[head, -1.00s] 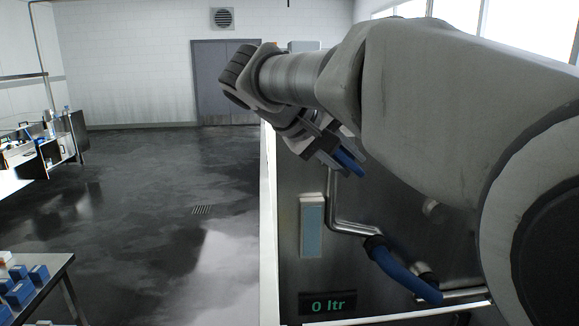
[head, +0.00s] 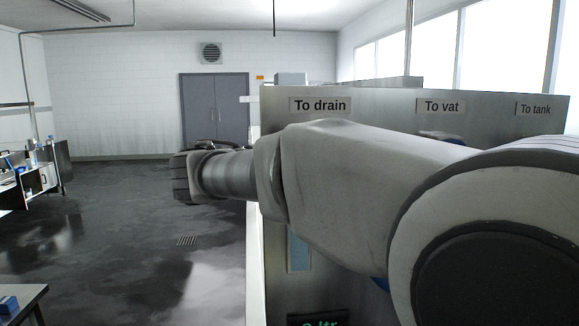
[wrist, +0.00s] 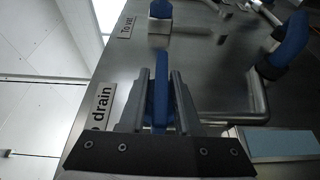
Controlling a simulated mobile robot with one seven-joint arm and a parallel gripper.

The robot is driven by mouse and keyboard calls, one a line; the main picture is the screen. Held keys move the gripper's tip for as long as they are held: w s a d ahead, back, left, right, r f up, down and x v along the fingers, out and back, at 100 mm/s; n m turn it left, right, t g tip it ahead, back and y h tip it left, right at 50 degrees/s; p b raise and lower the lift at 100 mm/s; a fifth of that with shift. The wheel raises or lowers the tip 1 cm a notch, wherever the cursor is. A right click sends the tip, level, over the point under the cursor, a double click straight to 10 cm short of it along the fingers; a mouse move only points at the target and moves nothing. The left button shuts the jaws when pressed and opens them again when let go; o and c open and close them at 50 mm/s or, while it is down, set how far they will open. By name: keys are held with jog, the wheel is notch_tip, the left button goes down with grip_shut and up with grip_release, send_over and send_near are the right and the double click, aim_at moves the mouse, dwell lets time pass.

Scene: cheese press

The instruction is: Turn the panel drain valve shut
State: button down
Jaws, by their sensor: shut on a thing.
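The drain valve's blue handle (wrist: 160,96) is between my gripper's fingers (wrist: 160,80) in the wrist view. The fingers are shut on it, one on each side, and the handle's end shows between them. The "To drain" label (wrist: 103,105) is on the steel panel just left of the gripper there. The same label (head: 320,105) shows at the top left of the panel in the head view. In the head view my arm hides the gripper and the drain handle. How far the valve is turned I cannot tell.
The steel panel (head: 385,102) also bears "To vat" (head: 441,107) and "To tank" (head: 535,109) labels. The floor (head: 120,220) left of the panel is open.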

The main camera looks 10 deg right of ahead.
dwell(0.4)
jog(key=c, duration=0.9)
grip_release()
jog(key=shift+o, duration=0.2)
jog(key=v, duration=1.7)
jog(key=shift+a+f, duration=0.2)
jog(key=shift+f, duration=0.05)
